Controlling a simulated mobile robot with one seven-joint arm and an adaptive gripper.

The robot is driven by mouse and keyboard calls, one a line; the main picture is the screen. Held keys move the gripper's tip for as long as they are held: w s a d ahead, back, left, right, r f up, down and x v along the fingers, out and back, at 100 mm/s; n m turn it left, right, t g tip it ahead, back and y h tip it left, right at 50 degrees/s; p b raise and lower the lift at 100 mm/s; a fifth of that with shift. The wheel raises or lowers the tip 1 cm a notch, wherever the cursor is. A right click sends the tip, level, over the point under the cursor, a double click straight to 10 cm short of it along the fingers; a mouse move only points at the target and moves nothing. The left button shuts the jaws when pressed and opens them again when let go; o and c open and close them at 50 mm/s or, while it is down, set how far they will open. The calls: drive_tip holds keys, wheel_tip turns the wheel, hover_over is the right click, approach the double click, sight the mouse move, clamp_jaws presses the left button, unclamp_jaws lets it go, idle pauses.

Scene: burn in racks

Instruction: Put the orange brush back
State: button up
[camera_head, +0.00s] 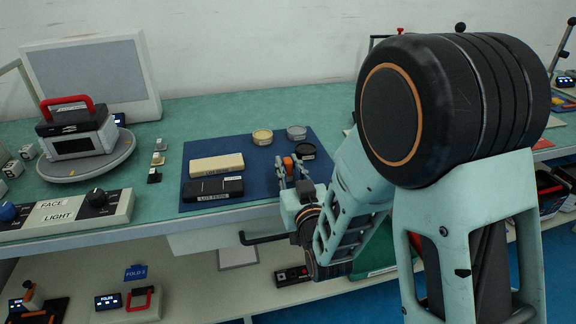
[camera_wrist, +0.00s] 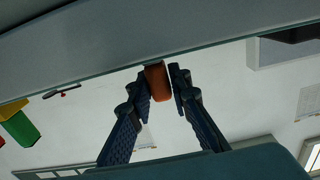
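The orange brush (camera_head: 288,164) shows only as a small rounded orange end above the front right part of the blue mat (camera_head: 228,146). My gripper (camera_head: 291,170) has its fingers around it. In the wrist view, the brush (camera_wrist: 159,82) is a short orange-brown cylinder between the two fingertips (camera_wrist: 160,84). The left finger lies against it and the right finger is right beside it; the gripper looks shut on it. The rest of the brush is hidden, and I cannot tell whether it touches the mat.
On the mat are a cream block (camera_head: 217,165), a black labelled block (camera_head: 213,190), a yellow tin (camera_head: 262,137), a grey tin (camera_head: 296,132) and a black tin (camera_head: 306,151). A control box (camera_head: 66,214) and a round stand (camera_head: 87,168) are at left. My arm hides the table's right part.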

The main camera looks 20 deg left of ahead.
sight(289, 165)
drive_tip(key=shift+o, duration=1.4)
drive_tip(key=shift+r, duration=0.1)
drive_tip(key=shift+r+p, duration=0.2)
drive_tip(key=shift+p, duration=0.15)
drive_tip(key=p+v, duration=0.1)
drive_tip(key=v, duration=0.2)
drive_tip(key=shift+s+d+r, duration=0.1)
drive_tip(key=shift+s+d, duration=0.05)
drive_tip(key=shift+s, duration=0.15)
drive_tip(key=p+v, duration=0.2)
drive_tip(key=p, duration=0.2)
drive_tip(key=shift+s+p, duration=0.2)
drive_tip(key=shift+p, duration=0.1)
drive_tip(key=p+v, duration=0.6)
drive_tip(key=p, duration=0.3)
drive_tip(key=shift+f, duration=0.25)
drive_tip(key=shift+w, duration=0.1)
